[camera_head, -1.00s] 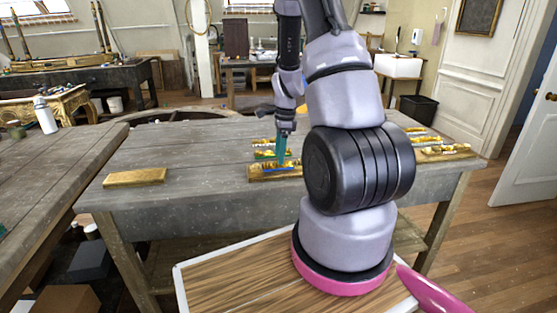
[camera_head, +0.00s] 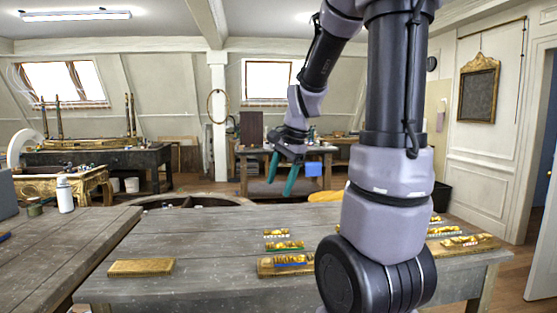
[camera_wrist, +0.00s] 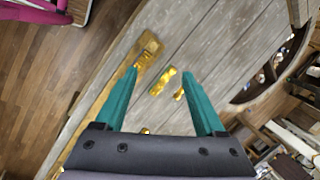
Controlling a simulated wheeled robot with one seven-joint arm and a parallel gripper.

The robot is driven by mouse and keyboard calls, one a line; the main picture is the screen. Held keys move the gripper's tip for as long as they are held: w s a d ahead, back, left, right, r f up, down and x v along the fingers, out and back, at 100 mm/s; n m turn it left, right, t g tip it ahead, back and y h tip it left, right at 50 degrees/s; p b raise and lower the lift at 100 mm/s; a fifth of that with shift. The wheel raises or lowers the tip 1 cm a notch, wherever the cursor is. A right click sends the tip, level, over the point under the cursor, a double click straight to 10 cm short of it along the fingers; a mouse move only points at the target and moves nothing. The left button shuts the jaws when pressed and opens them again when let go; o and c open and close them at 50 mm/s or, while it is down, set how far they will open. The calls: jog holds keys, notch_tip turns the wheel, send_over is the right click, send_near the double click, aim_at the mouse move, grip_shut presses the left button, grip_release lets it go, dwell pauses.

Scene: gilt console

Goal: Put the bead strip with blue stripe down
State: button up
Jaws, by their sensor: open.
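The bead strip with blue stripe (camera_head: 292,264) lies on a gilt board (camera_head: 264,270) near the front edge of the grey wooden table, partly hidden behind my arm. My gripper (camera_head: 282,175) is open, with its two teal fingers spread and empty. It hangs well above the table and apart from the strip. In the wrist view, my open fingers (camera_wrist: 160,72) frame the tabletop, and a long gilt board (camera_wrist: 148,52) runs beside the left finger. The blue stripe cannot be made out there.
A green-striped strip (camera_head: 285,246) and another small gilt strip (camera_head: 276,233) lie behind the board. A plain gilt block (camera_head: 141,267) lies at the left. More gilt pieces (camera_head: 460,241) lie at the right. The table's middle left is clear. A side table (camera_head: 50,245) stands at the left.

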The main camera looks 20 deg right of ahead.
jog(key=s+a+r+n+t, duration=0.2)
jog(key=s+a+r+n, duration=0.1)
jog(key=s+r+n, duration=0.2)
jog(key=s+a+r+n+t, duration=0.2)
jog(key=s+a+r+n, duration=0.2)
jog(key=s, duration=0.4)
jog(key=shift+s+r+n, duration=0.4)
jog(key=shift+r+n, duration=0.1)
jog(key=shift+r, duration=0.05)
